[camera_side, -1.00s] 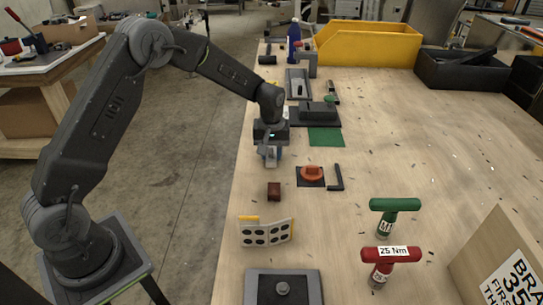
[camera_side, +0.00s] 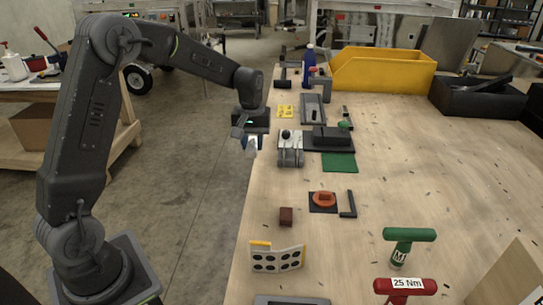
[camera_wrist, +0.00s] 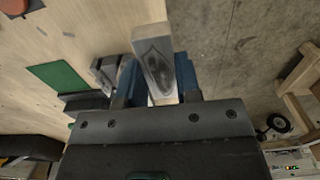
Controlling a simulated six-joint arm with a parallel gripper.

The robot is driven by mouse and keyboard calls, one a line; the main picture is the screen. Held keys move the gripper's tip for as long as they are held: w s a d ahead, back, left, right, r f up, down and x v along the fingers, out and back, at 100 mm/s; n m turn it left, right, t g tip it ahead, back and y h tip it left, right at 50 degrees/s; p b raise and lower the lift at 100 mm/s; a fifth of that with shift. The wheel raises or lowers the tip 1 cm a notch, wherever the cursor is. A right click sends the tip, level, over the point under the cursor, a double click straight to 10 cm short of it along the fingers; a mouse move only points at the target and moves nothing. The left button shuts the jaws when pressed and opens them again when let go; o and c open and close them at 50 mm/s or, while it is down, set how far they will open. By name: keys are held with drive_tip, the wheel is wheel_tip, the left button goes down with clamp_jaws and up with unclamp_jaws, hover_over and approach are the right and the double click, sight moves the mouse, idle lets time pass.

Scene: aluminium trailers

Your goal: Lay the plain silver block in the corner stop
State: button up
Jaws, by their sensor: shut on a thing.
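My gripper (camera_side: 250,138) is shut on a silver block just off the table's left edge in the side view. In the wrist view the block (camera_wrist: 155,62) is a long grey-silver piece with a dark oval mark on its face, held between blue-sided fingers (camera_wrist: 158,85). Its lower end is hidden by the gripper body. A black L-shaped piece (camera_side: 347,205), which may be the corner stop, lies flat on the table, to the right of and nearer than my gripper. I cannot tell for sure that it is the stop.
A grey vise-like fixture (camera_side: 291,150) stands close right of my gripper, beside a dark block and a green mat (camera_side: 339,162). An orange disc (camera_side: 324,198) on a dark square and a brown block (camera_side: 286,216) are nearer. The table's right middle is mostly clear.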

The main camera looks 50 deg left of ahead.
drive_tip(key=s+d+f+m, duration=0.1)
drive_tip(key=d+m, duration=0.1)
drive_tip(key=m, duration=0.1)
drive_tip(key=s+d+f+m, duration=0.1)
drive_tip(key=d+f+m, duration=0.1)
drive_tip(key=d+m, duration=0.1)
drive_tip(key=s+d+f+m, duration=0.1)
drive_tip(key=d+f+m, duration=0.1)
drive_tip(key=d+m, duration=0.1)
drive_tip(key=shift+d, duration=0.15)
drive_tip(key=w+a+r+n, duration=0.1)
drive_tip(key=a+r+n, duration=0.5)
drive_tip(key=a+n, duration=0.3)
drive_tip(key=shift+w+a+r, duration=0.25)
drive_tip(key=shift+w+a, duration=0.1)
drive_tip(key=shift+a, duration=0.35)
hover_over(284, 183)
wheel_tip(284, 183, down, 7)
drive_tip(key=shift+f, duration=1.8)
drive_tip(key=shift+f, duration=0.2)
